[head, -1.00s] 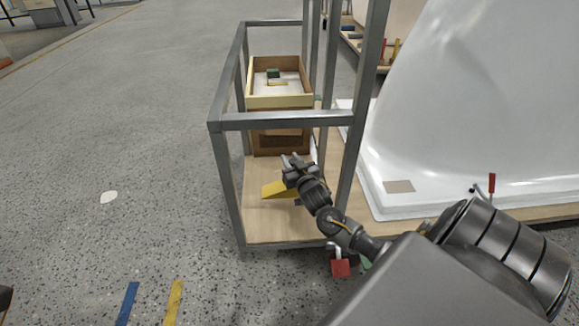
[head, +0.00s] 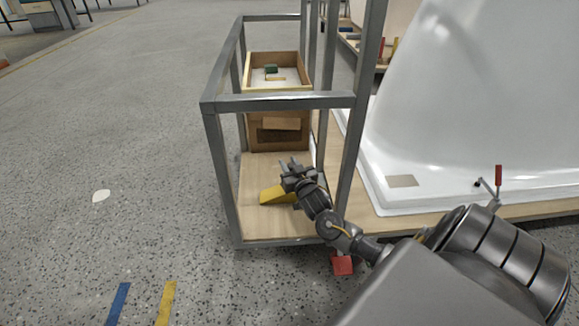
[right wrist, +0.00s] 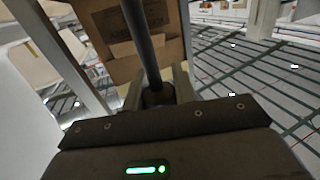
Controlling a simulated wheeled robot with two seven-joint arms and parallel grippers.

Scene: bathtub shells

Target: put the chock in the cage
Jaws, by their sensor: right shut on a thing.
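The cage (head: 281,101) is a grey metal frame with a pale wooden floor (head: 262,229). The chock (head: 277,194) is a yellow wedge seen inside the frame, low over that floor. I cannot tell whether it touches the floor. My right gripper (head: 297,175) is shut on the chock, reaching in from the right side and covering its right part. In the right wrist view a dark rod (right wrist: 141,40) rises from between the fingers (right wrist: 165,85); no yellow shows there. My left gripper is not in view.
A brown box (head: 262,133) with a tray (head: 279,87) of small pieces on top stands at the cage's back. A white bathtub shell (head: 470,100) is on the right. Posts and the front bar surround my right arm. A red block (head: 342,263) lies below.

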